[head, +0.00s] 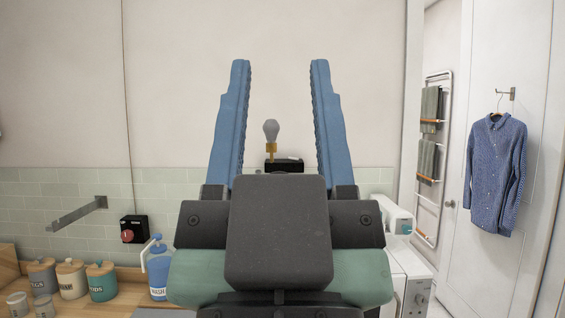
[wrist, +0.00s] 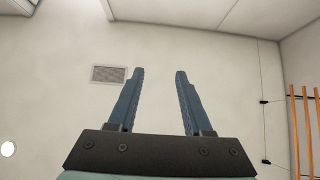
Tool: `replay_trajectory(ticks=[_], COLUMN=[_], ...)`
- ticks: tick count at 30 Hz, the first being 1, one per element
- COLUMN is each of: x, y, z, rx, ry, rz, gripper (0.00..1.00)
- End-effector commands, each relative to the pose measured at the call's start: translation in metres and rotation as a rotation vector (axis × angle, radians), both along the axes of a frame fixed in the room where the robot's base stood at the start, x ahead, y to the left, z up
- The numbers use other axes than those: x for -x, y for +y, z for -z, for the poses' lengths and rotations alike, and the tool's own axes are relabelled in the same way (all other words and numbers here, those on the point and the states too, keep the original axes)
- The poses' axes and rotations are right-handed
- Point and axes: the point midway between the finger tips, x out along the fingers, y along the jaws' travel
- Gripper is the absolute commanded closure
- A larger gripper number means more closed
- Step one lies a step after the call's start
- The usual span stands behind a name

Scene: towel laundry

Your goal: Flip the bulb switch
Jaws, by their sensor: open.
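A grey bulb (head: 271,130) in a brass-coloured holder stands upright on a black base (head: 285,165) by the tiled wall, seen between my fingers in the head view. The lower part of this base is hidden behind my gripper. A black box with a red button (head: 134,229) is at the wall to the left; I cannot tell which of the two carries the bulb's switch. My gripper (head: 276,65) is open and empty, fingers pointing up.
A metal wall bracket (head: 77,214) sticks out at left. Labelled canisters (head: 101,281) and a blue pump bottle (head: 158,268) stand on the wooden counter. A white machine (head: 408,265) is right of my gripper. A blue shirt (head: 497,172) hangs on the door.

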Motion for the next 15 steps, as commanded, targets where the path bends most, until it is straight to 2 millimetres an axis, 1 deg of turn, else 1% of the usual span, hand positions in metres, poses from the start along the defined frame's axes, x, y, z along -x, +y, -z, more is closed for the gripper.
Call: replay_trajectory(ticks=[11, 13, 15], x=[0.0001, 0.0, 0.0001], y=[0.0003, 0.0003, 0.0004], z=[-0.0001, 0.0016, 0.0094], rx=[0.001, 0.001, 0.0], ry=[0.0, 0.0, 0.0], rz=[-0.001, -0.001, -0.001], gripper=[0.5, 0.63, 0.75])
